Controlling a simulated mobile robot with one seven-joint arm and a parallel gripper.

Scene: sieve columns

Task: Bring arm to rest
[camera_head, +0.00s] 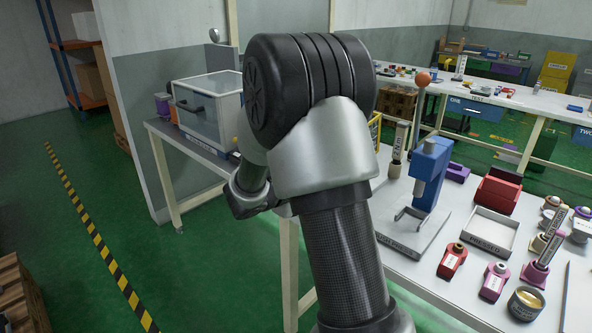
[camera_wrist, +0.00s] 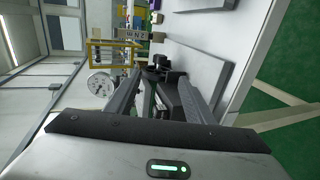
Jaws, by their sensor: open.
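My arm is folded upright in the middle of the head view, in front of the workbench's left part. My gripper (camera_wrist: 160,88) shows in the wrist view with its two dark fingers apart. I see nothing held between them; dark objects show behind the fingers, and I cannot tell what they are or how near they are. In the head view my gripper is not clearly visible, as the bulky arm joints cover that area.
The wrist view shows a round gauge (camera_wrist: 101,84) and a yellow frame (camera_wrist: 91,54). Green floor at left is open.

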